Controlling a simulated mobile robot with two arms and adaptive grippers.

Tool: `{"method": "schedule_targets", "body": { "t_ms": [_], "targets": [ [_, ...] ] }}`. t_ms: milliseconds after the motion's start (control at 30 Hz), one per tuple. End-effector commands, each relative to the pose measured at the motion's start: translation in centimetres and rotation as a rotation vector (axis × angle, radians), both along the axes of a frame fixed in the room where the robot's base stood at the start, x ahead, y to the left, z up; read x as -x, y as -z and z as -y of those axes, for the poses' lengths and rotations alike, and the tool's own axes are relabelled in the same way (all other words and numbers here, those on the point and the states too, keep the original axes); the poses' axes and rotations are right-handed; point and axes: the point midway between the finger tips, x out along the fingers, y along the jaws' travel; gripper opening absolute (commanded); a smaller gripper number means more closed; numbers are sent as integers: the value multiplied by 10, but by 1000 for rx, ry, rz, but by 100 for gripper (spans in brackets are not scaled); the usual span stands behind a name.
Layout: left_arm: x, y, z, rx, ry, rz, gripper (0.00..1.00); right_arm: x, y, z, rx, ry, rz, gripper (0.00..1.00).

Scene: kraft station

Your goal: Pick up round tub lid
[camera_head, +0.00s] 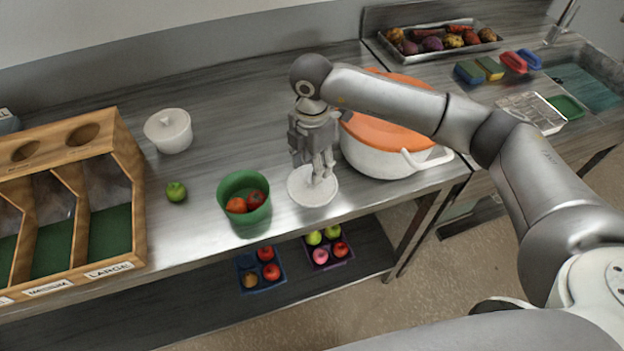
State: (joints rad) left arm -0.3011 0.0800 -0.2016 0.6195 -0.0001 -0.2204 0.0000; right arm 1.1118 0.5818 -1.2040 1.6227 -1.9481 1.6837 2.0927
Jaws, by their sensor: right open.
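A flat white round lid (302,193) lies on the steel counter near its front edge, just right of a green round tub. My right gripper (322,180) is directly above the lid, pointing down, with its fingertips at or close to the lid's top. The fingers hide part of the lid, and I cannot tell whether they touch it. The right gripper is open. The green tub (243,218) stands open with red and orange fruit inside. My left gripper is not in view.
A white pot with an orange top (376,160) stands close right of the gripper, partly behind my arm. A green apple (176,192), a small white lidded jar (169,131) and a wooden sorting box (128,190) are to the left. The counter (250,120) behind is clear.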

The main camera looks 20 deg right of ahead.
Motion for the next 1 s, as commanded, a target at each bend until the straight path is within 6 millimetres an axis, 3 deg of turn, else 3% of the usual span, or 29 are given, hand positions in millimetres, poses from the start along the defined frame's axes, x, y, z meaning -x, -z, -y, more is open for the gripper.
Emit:
{"method": "schedule_targets", "body": {
  "t_ms": [100,233,500,800,1000],
  "targets": [
    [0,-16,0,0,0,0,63,8,15,-1,2,0,-6,46],
    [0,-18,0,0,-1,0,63,6,32,-1,0,1,-3,46],
    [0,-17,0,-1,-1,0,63,5,38,-1,0,0,-1,46],
    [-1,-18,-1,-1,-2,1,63,6,38,-1,0,0,-1,10],
    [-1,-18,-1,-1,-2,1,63,6,38,-1,0,-1,-1,8]
  ]
}}
